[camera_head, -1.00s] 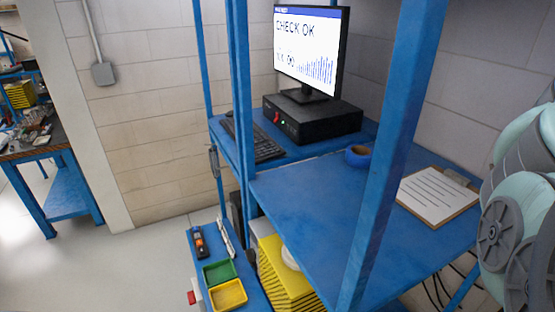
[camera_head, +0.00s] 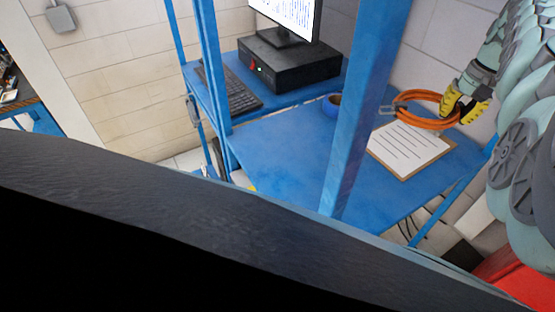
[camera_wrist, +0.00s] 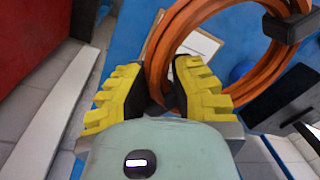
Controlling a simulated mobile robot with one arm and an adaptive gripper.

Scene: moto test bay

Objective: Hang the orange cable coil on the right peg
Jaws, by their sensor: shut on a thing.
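My gripper (camera_head: 464,104) is at the upper right in the head view, with yellow fingers shut on the orange cable coil (camera_head: 425,95). The coil is held by its right side above the back of the blue shelf (camera_head: 285,150), near the clipboard. A grey piece shows at the coil's left end. In the wrist view, the coil (camera_wrist: 160,50) passes between the yellow fingers of my gripper (camera_wrist: 155,88) and loops away to the upper right. A dark block sits across it there. I cannot make out the right peg in either current view.
A clipboard (camera_head: 412,151) and a blue tape roll (camera_head: 331,105) lie on the shelf. A blue upright post (camera_head: 366,90) stands at its front. A black box (camera_head: 288,62) with a monitor and a keyboard (camera_head: 232,92) are at the back left. A large dark shape fills the lower left.

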